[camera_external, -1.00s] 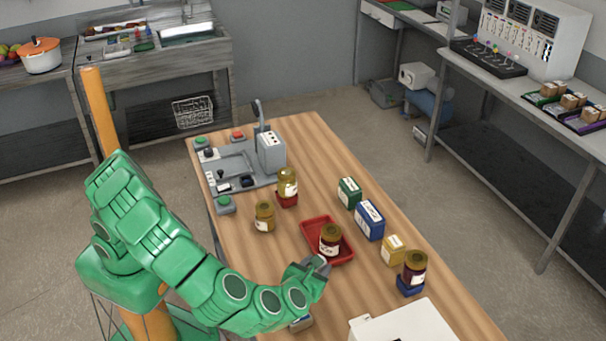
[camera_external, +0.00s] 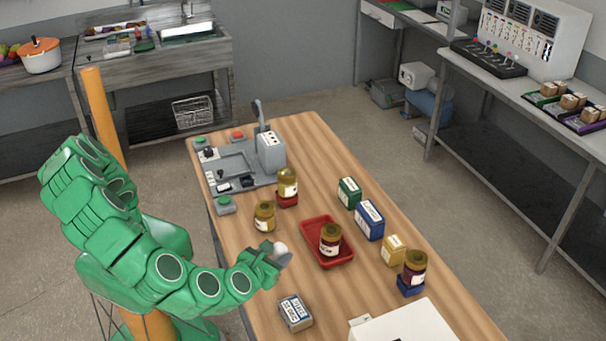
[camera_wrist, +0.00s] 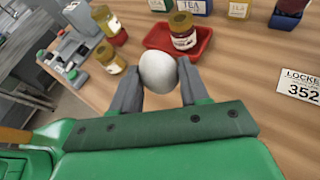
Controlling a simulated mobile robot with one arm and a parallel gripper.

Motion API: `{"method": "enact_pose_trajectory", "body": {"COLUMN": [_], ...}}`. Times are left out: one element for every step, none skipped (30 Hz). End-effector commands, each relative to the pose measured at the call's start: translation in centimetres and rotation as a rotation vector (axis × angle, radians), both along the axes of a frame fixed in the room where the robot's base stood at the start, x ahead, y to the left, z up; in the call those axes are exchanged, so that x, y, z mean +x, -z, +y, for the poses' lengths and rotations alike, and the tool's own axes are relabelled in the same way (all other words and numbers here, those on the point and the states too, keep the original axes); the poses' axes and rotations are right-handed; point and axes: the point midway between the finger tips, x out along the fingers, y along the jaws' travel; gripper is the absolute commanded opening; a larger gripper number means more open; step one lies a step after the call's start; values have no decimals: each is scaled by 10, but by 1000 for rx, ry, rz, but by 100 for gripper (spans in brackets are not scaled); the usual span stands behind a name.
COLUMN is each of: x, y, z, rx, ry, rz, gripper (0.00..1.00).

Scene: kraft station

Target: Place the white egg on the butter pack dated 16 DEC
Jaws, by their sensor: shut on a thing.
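The white egg (camera_wrist: 158,71) sits between the fingers of my gripper (camera_wrist: 157,82), which is shut on it. In the external view the egg (camera_external: 282,251) shows pale at the tip of my gripper (camera_external: 277,257), over the left side of the wooden table and left of the red tray. A grey-blue pack with a white printed label (camera_external: 295,313) lies on the table near the front, below the egg in the picture. It looks like a butter pack, but its date is too small to read. It does not show in the wrist view.
A red tray (camera_external: 345,259) holds a jar (camera_external: 331,239). Another jar (camera_external: 265,217) stands behind my gripper. Several boxes and a jar (camera_external: 415,268) line the right side. A white box (camera_external: 405,325) is at the front. Table between pack and tray is clear.

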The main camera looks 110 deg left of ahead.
Motion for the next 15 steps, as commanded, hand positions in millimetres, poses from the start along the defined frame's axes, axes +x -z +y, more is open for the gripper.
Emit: {"method": "enact_pose_trajectory", "body": {"x": [-7,-10,-15,-18,-21,-26,-30,-34,-39,-43,-46,-51,-54,-58,-62], "y": [-4,-5,-6,-8,-9,-11,-12,-14,-16,-17,-18,-19,-20,-21,-22], "z": [-6,-9,-14,-17,-20,-24,-26,-29,-32,-34,-36,-39,-41,-42,-44], "rx": [2,3,2,3,2,1,1,1,2,1,1,1,1,0,0], "ry": [20,31,46,58,69,84,94,104,118,127,138,151,160,169,179], "rz": [-1,0,-1,-1,-2,-3,-3,-3,-4,-4,-4,-5,-4,-4,-4], "gripper": [28,28,28,28,28,28,28,28,28,28,28,28,28,28,28]}}
